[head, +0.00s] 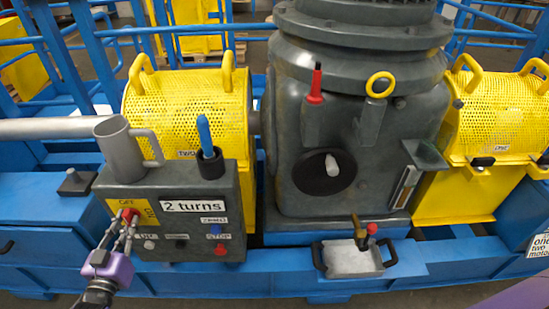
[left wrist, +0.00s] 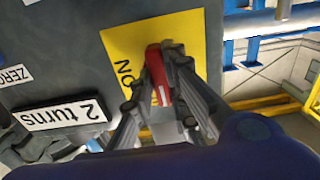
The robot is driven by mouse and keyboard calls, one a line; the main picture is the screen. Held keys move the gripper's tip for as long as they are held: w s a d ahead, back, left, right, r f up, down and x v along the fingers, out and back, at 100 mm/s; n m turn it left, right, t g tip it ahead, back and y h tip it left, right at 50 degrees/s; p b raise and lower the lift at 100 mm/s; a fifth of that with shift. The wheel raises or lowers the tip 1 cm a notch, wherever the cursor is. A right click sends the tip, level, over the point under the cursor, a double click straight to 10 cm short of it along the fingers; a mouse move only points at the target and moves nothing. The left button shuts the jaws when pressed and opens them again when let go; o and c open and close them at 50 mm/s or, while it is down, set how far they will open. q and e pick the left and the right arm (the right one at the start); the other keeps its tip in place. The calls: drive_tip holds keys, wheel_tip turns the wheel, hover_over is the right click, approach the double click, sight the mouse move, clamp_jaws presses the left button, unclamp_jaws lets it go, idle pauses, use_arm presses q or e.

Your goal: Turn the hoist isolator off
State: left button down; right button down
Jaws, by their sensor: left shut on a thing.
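The hoist isolator is a red handle (head: 129,215) on a yellow plate (head: 115,207) on the grey control box (head: 190,190). The plate reads OFF at its top and ON at its right side in the head view. My left gripper (head: 126,225) reaches the box from below left, its fingers shut on the red handle. In the left wrist view the red handle (left wrist: 157,72) lies between the fingers (left wrist: 162,70), beside the word ON on the yellow plate (left wrist: 124,46). The fingers hide part of the handle, so I cannot tell its exact setting. My right gripper is not in view.
A grey mug (head: 122,148) and a blue-handled tool (head: 206,137) stand on top of the box. A "2 turns" sign (head: 194,205) and several buttons are on its face. A large grey housing (head: 340,130) and yellow mesh guards (head: 190,105) stand behind and right.

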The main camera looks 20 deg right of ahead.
use_arm(q)
drive_tip(key=c, duration=1.7)
unclamp_jaws()
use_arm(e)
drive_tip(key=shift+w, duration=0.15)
use_arm(q)
drive_tip(key=v, duration=1.2)
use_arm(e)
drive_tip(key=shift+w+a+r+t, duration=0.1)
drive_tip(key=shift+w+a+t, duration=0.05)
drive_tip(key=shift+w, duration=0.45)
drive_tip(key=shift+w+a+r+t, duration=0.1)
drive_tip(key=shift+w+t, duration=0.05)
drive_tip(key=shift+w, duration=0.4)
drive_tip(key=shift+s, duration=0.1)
